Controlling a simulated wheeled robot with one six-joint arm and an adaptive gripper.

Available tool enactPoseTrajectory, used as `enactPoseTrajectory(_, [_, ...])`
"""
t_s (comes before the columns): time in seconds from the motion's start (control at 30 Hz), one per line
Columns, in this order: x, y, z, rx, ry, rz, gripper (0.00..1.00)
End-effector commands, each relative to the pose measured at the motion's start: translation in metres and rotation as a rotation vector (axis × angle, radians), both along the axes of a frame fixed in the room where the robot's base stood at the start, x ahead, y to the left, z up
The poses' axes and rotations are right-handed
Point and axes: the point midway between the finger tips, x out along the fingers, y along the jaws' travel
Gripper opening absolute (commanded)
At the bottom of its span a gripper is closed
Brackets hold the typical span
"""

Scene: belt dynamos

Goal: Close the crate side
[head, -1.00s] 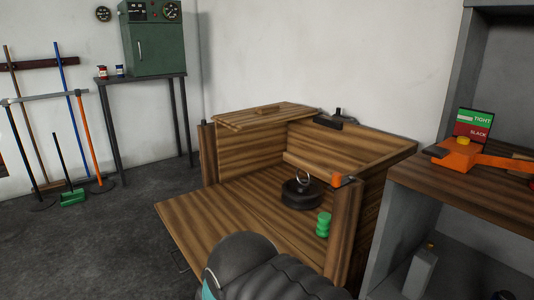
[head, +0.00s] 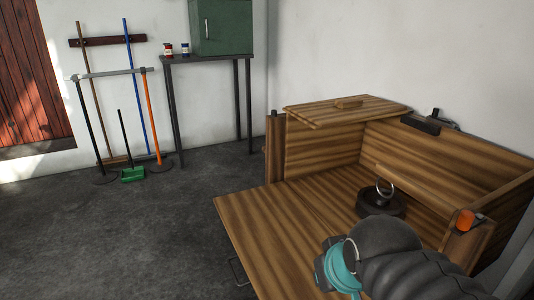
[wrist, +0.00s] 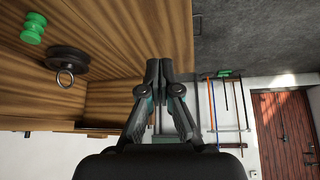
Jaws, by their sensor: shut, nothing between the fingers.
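A striped wooden crate (head: 322,148) stands at the right in the head view. Its front side panel (head: 265,225) is folded down and juts out flat toward the left front, so the crate is open there. A black round weight with a metal ring (head: 382,200) sits inside on the crate floor. The wrist view also shows the weight (wrist: 68,62) and a green spool-shaped piece (wrist: 33,28) on the wood. My gripper (wrist: 160,66) is shut and empty in the wrist view, over the panel's edge region. In the head view my arm covers the crate's near right part.
A wooden lid (head: 345,111) lies on the crate's back left top. An orange knob (head: 465,219) is on the near right post. A dark metal table (head: 208,59) and a tool rack (head: 108,73) stand at the back. The grey floor at left is clear.

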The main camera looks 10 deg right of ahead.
Motion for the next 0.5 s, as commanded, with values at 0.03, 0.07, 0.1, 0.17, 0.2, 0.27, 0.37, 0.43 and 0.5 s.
enactPoseTrajectory(0.03, [0.018, 0.005, -0.003, -0.01, -0.035, 0.048, 0.0])
enactPoseTrajectory(0.07, [0.031, 0.009, -0.002, -0.022, -0.066, 0.089, 0.0])
enactPoseTrajectory(0.1, [0.05, 0.016, 0.001, -0.04, -0.116, 0.147, 0.0])
enactPoseTrajectory(0.17, [0.082, 0.029, 0.004, -0.079, -0.203, 0.24, 0.0])
enactPoseTrajectory(0.2, [0.104, 0.038, 0.006, -0.11, -0.262, 0.299, 0.0])
enactPoseTrajectory(0.27, [0.137, 0.052, 0.011, -0.167, -0.356, 0.378, 0.0])
enactPoseTrajectory(0.37, [0.187, 0.071, 0.016, -0.287, -0.505, 0.479, 0.0])
enactPoseTrajectory(0.43, [0.219, 0.081, 0.018, -0.388, -0.599, 0.527, 0.0])
enactPoseTrajectory(0.5, [0.25, 0.089, 0.019, -0.505, -0.682, 0.556, 0.0])
